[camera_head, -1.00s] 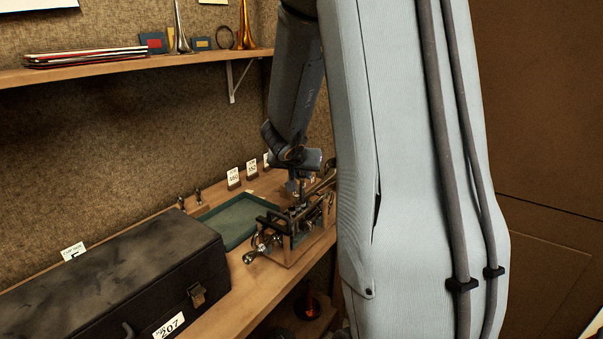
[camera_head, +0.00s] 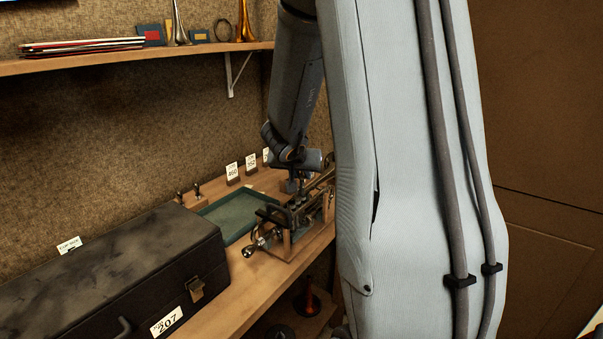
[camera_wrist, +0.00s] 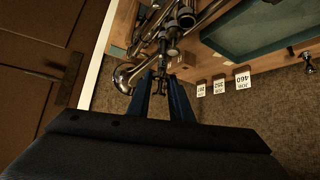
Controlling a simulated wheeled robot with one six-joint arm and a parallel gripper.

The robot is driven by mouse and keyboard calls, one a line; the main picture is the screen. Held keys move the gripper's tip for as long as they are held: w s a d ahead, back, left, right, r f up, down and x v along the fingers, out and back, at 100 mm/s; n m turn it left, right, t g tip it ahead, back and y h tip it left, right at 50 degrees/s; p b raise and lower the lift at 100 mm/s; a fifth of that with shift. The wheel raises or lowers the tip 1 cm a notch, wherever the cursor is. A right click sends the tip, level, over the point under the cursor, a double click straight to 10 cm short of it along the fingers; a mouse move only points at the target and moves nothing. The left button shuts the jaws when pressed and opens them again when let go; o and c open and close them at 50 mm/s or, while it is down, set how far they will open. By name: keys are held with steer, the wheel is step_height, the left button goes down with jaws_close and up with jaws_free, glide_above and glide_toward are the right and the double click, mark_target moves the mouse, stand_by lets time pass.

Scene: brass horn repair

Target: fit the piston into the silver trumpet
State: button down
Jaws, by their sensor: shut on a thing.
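The silver trumpet (camera_head: 262,241) lies in a wooden cradle on the bench, just right of the green tray. In the wrist view its tubing and valve casings (camera_wrist: 186,17) show beyond my fingers. My gripper (camera_head: 291,188) points down over the trumpet's valve section. In the wrist view its blue fingers (camera_wrist: 162,80) are shut on the piston (camera_wrist: 162,65), a slim dark metal part. The piston's lower end overlaps the trumpet's valve parts in view, so I cannot tell whether it is inside a casing.
A green tray (camera_head: 206,211) lies behind the trumpet. A black case (camera_head: 110,270) fills the bench's front left. Numbered job cards (camera_head: 232,170) and small upright parts (camera_head: 197,191) stand along the back. A shelf (camera_head: 100,65) runs above the bench.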

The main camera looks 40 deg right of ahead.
mark_target(302, 184)
steer(key=shift+f+b, duration=1.55)
steer(key=shift+f, duration=0.5)
steer(key=shift+r+p, duration=1.1)
steer(key=shift+p, duration=0.3)
steer(key=shift+r+p, duration=0.35)
steer(key=shift+p, duration=0.05)
steer(key=shift+r+p, duration=1.35)
steer(key=shift+p, duration=0.4)
steer(key=shift+r+p, duration=1.1)
steer(key=shift+p, duration=0.2)
steer(key=shift+f+b, duration=1.6)
steer(key=shift+f, duration=0.5)
